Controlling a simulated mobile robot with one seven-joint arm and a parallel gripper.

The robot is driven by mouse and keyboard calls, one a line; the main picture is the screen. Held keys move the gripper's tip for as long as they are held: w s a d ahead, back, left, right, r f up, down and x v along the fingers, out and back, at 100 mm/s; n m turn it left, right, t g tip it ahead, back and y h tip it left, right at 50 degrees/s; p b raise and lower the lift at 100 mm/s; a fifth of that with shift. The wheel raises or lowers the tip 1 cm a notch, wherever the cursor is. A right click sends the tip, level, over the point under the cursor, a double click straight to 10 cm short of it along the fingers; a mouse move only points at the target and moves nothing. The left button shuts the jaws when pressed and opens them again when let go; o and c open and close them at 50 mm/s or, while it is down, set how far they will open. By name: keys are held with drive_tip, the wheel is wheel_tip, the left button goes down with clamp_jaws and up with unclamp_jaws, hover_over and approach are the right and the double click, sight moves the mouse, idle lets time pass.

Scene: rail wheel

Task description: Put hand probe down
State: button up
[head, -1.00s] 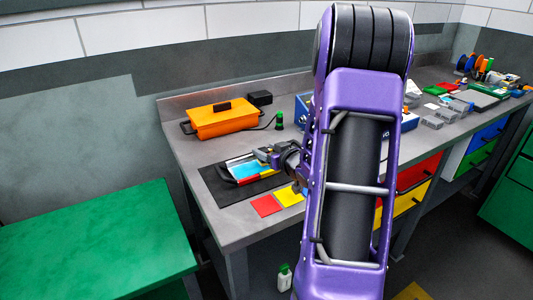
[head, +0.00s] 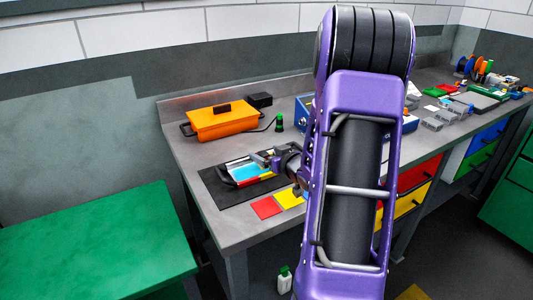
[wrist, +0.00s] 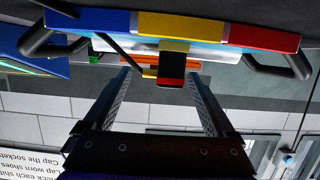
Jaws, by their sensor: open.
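My gripper (head: 268,160) is over the right end of a shallow tray (head: 229,180) with a light blue inside, black handles and a coloured edge. In the wrist view my gripper (wrist: 160,77) is open, its two fingers spread apart. A small yellow, black and red item (wrist: 172,64) shows between the fingertips, with clear space beside each finger. It may be the hand probe, but I cannot be sure. The tray's blue, yellow and red edge (wrist: 175,25) runs across the top of the wrist view. In the head view my gripper hides any small item there.
The tray lies on a dark mat (head: 212,188). An orange case (head: 214,122) with a cable and a green-and-black item (head: 279,122) stand behind. Red (head: 266,208) and yellow (head: 289,200) cards lie in front. A green table (head: 95,240) stands left.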

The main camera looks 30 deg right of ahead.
drive_tip(key=v, duration=1.1)
drive_tip(key=shift+s+r+p, duration=0.1)
drive_tip(key=shift+s+p, duration=0.15)
drive_tip(key=shift+p, duration=0.15)
